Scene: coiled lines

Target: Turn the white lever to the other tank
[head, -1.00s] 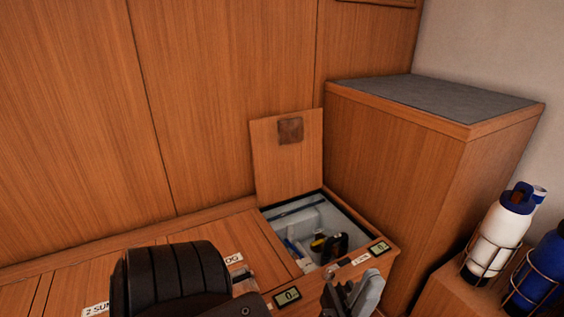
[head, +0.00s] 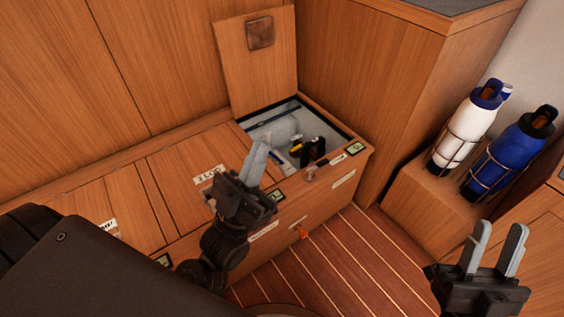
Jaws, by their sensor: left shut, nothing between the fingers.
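I cannot make out the white lever clearly. The open locker compartment (head: 345,136) holds a pale rounded tank (head: 276,131), a yellow part (head: 296,147) and black fittings (head: 314,150). My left gripper (head: 259,152) is shut and empty. In the picture it is in front of the compartment's near left corner and hides part of it; I cannot tell whether it touches anything. My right gripper (head: 497,235) is open and empty at the lower right, well apart from the locker.
The raised wooden lid (head: 258,70) stands behind the compartment. Small displays (head: 355,149) and labels sit along the locker edge. White (head: 465,125) and blue (head: 510,150) bottles stand in wire holders at right. Striped floor (head: 350,250) is clear.

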